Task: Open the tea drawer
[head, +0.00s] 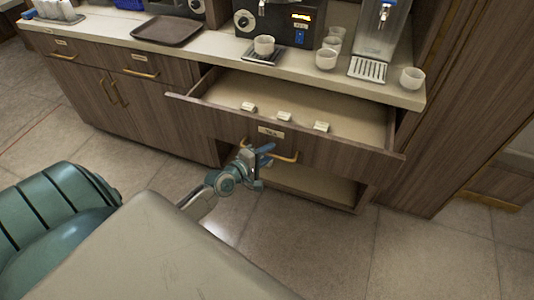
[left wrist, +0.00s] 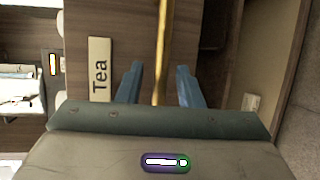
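The tea drawer (head: 330,149) is pulled well out from the counter, with its inside showing in the head view. Its front bears a label, which reads "Tea" in the left wrist view (left wrist: 99,70). The drawer's brass bar handle (head: 285,158) sits below the label. My left gripper (head: 258,153) is at this handle. In the left wrist view its two blue fingers stand apart on either side of the handle (left wrist: 163,40), with gaps visible on both sides. The left gripper (left wrist: 159,80) is open around the bar. My right gripper is not in view.
Three small whitish packets, one of them here (head: 285,116), lie in the drawer. The countertop (head: 215,54) above holds several cups, a dark tray (head: 167,29) and dispensers. An open lower space (head: 310,186) shows under the drawer. The tiled floor in front is clear.

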